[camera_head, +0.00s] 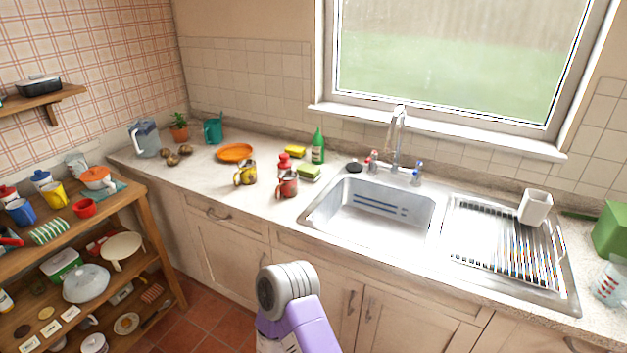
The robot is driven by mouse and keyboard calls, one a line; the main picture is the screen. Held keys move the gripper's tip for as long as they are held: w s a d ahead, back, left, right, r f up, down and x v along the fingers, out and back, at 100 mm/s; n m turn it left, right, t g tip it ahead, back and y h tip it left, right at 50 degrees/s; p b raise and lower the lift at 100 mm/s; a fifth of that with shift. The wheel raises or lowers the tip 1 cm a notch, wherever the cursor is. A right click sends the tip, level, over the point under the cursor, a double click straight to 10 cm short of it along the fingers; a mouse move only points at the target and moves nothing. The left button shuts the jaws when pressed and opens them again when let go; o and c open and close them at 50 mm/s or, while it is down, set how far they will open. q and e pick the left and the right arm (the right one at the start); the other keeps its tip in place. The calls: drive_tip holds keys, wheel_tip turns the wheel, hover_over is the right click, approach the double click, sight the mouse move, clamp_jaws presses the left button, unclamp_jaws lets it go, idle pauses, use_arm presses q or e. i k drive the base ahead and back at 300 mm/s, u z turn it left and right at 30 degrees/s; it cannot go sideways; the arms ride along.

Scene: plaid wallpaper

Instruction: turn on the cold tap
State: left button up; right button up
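The chrome faucet (397,140) stands behind the sink, its spout rising in front of the window. A handle with a blue mark, the cold tap (418,170), is to the right of the spout. A handle with a red mark, the hot tap (373,158), is to its left. No water is visible from the spout. The handles are too small to tell how far they are turned. Neither of my grippers is in view. A purple and grey link of my arm shows at the bottom centre, well in front of the sink and apart from the taps.
The sink basin (378,212) looks empty. A drying rack (500,235) and a white cup (535,207) are at its right. The counter's front edge lies between my arm and the sink.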

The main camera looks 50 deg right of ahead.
sight(419, 163)
drive_tip(key=z, duration=1.25)
